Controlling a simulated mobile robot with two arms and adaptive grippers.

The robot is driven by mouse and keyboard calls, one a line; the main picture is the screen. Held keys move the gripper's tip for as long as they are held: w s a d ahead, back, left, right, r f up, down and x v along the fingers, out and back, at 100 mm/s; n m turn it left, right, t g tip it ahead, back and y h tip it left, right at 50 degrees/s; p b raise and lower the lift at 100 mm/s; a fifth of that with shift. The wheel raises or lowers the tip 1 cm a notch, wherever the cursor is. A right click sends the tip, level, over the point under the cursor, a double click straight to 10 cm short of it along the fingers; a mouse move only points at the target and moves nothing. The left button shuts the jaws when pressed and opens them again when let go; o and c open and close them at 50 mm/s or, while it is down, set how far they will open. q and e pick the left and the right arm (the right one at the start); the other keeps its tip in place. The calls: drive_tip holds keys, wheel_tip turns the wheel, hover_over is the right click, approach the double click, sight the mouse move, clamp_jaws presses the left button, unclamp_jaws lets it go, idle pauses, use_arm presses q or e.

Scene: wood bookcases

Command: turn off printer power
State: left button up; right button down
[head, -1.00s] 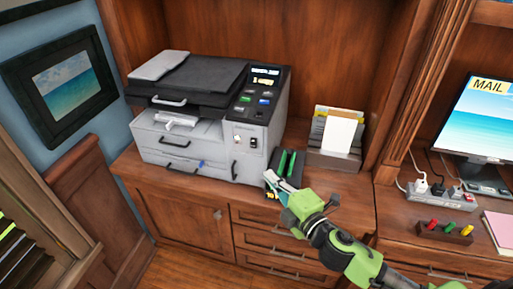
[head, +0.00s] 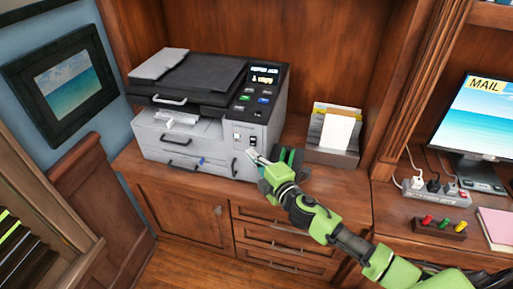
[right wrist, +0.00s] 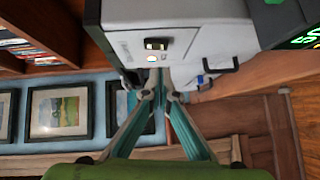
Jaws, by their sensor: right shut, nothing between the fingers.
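The grey and black printer (head: 187,133) stands on the wooden cabinet top. Its front right panel carries small switches (head: 253,141), under a column of buttons and a lit display (head: 264,75). My right gripper (head: 252,154) is shut and empty, its tips close to the printer's front just below the switches. I cannot tell whether they touch it. In the right wrist view the printer (right wrist: 205,45) fills the top, with a dark switch (right wrist: 156,44) and a lit round spot beyond the fingertips. My left gripper is not in view.
A dark holder with green items (head: 291,160) stands right of the printer, partly hidden by my right gripper. A paper tray (head: 333,135), a power strip (head: 437,190) and a monitor (head: 488,120) are further right. A framed picture (head: 62,82) hangs at left.

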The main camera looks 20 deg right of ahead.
sight(253, 144)
drive_tip(key=shift+w+d+f, duration=0.25)
drive_tip(key=shift+w+d, duration=0.8)
drive_tip(key=shift+w, duration=0.15)
drive_tip(key=b, duration=0.2)
drive_tip(key=f+t+b, duration=0.1)
drive_tip(key=b, duration=0.1)
drive_tip(key=shift+w+d+n+b, duration=0.15)
drive_tip(key=shift+w+n+b, duration=0.15)
drive_tip(key=shift+b, duration=0.1)
drive_tip(key=shift+r+p, duration=0.4)
drive_tip(key=shift+r, duration=0.05)
drive_tip(key=shift+f, duration=0.1)
